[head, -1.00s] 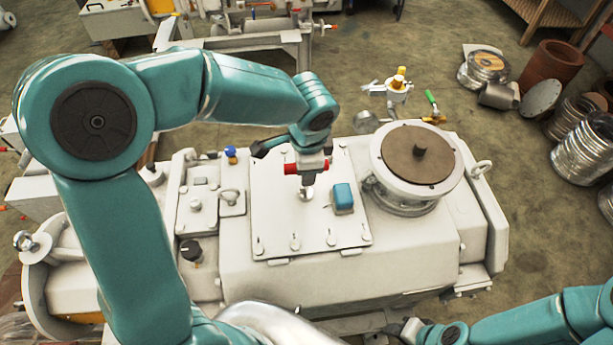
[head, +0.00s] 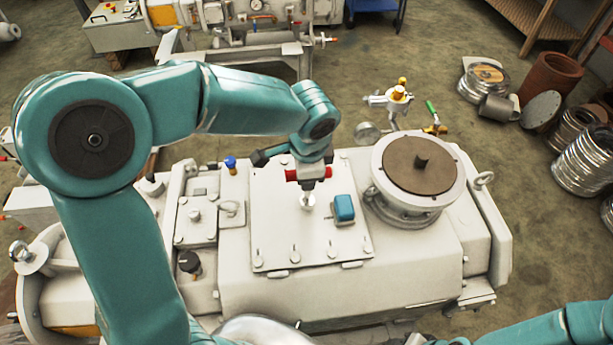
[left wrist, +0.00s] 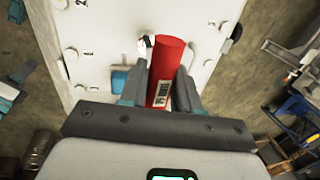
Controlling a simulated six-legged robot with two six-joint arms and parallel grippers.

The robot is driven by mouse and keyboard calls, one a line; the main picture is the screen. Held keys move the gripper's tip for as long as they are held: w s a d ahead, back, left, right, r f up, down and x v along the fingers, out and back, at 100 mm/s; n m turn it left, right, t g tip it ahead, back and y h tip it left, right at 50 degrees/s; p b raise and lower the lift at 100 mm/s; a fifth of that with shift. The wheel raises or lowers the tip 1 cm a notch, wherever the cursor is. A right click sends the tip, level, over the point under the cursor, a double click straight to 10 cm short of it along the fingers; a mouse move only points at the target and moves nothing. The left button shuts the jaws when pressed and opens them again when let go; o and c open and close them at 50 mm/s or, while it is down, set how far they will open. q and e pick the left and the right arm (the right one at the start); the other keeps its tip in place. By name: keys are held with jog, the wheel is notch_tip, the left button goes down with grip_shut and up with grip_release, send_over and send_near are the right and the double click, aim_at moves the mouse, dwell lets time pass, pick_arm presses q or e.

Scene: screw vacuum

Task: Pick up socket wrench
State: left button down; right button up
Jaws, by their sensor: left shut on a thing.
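The socket wrench has a red handle (head: 293,175) and a pale metal end (head: 308,198) that points down over the white plate on the machine. My left gripper (head: 307,174) is shut on the red handle. In the left wrist view the red wrench (left wrist: 166,72), with a barcode label, stands out between the two fingers of my left gripper (left wrist: 160,95). Whether the wrench touches the plate cannot be told. My right arm shows at the lower right of the head view; its gripper is out of the picture.
A white plate (head: 285,235) with several bolts lies under the wrench. A blue block (head: 344,208) sits on it to the right. A round flange with a brown lid (head: 423,168) rises further right. Metal rings and a brown pot (head: 549,80) stand on the floor at right.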

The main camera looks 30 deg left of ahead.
pick_arm(q)
notch_tip(320, 180, up, 19)
jog(key=shift+p, duration=0.45)
jog(key=shift+f, duration=0.2)
